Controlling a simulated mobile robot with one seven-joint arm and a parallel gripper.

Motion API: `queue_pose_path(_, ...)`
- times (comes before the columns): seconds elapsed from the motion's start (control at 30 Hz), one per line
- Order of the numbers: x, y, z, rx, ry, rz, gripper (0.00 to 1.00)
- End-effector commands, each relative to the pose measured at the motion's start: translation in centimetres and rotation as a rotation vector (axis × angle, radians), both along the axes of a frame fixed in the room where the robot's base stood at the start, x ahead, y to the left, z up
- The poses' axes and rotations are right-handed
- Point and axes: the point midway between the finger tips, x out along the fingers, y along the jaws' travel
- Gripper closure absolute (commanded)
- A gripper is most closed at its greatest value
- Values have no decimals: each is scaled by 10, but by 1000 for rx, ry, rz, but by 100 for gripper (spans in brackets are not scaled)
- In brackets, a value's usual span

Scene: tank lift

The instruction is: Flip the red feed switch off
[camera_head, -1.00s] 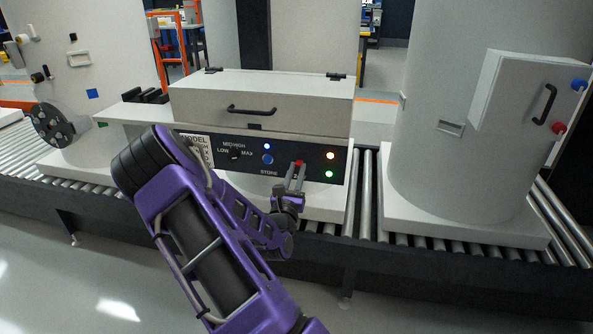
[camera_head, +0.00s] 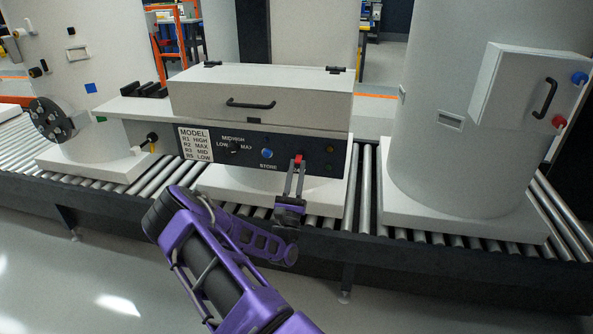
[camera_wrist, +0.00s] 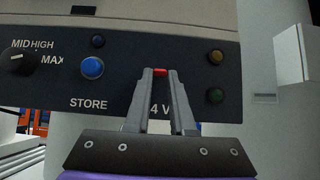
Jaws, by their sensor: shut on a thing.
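The red feed switch (camera_head: 298,158) is on the dark control panel (camera_head: 215,147) of the white box unit. It also shows as a small red piece in the wrist view (camera_wrist: 160,71), between my fingertips. My gripper (camera_head: 297,168) reaches up to it from below and is shut on it. The fingers hide the switch's lower part and some of the label beneath. The two lamps (camera_wrist: 215,57) right of the switch look dark amber and dark green, unlit.
A blue STORE button (camera_wrist: 92,68) and a MID/HIGH/MAX dial (camera_wrist: 18,60) sit left of the switch. The lidded box (camera_head: 262,98) overhangs above. A roller conveyor (camera_head: 364,185) runs below, and a white tank (camera_head: 450,130) stands at right.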

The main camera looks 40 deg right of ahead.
Motion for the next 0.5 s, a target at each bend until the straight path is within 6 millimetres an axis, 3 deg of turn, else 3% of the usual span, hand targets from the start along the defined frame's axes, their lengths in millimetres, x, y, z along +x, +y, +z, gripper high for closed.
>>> queue_pose_path(0.23,0,0,1,-1,-1,0,100)
queue_pose_path(0.27,0,0,1,-1,-1,0,76)
queue_pose_path(0.3,0,0,1,-1,-1,0,69)
queue_pose_path(0.4,0,0,1,0,0,0,51)
queue_pose_path(0.5,0,0,0,0,0,0,48)
